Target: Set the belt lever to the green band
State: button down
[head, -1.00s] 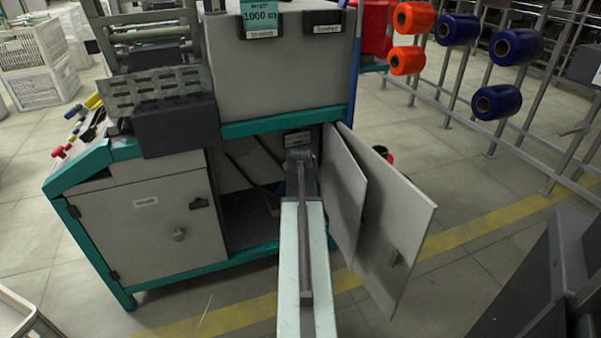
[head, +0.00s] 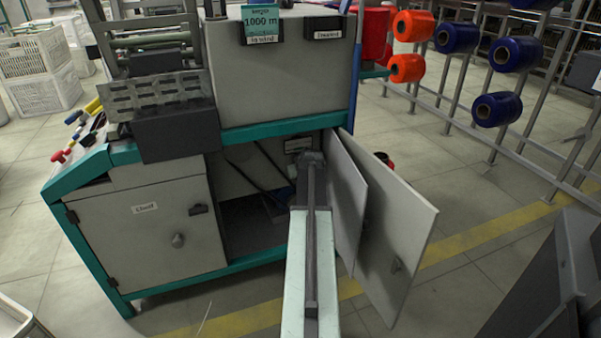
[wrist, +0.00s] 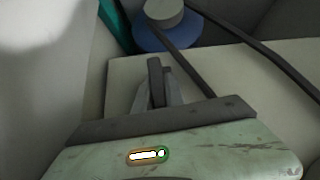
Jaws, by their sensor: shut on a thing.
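My arm reaches into the open lower compartment (head: 240,222) of the winding machine in the head view. There, my own wrist hides the jaws. In the wrist view my gripper (wrist: 158,70) shows as a grey mount with narrow dark jaws. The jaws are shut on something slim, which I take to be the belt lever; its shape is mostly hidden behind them. Just beyond is a blue pulley (wrist: 150,40) with a grey hub, and dark belts (wrist: 245,38) run diagonally past it. I cannot make out a green band in either view.
Two open grey door panels (head: 395,235) stand just right of my arm. A closed door (head: 150,240) is at the left. A teal frame edge (head: 285,127) crosses above the opening.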

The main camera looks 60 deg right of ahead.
jog(key=shift+m+t+y, duration=0.3)
jog(key=shift+y, duration=0.2)
jog(key=c, duration=1.4)
grip_release()
jog(key=p+v, duration=0.5)
jog(key=v, duration=0.2)
jog(key=shift+s+a+r, duration=0.2)
jog(key=shift+s+r, duration=0.05)
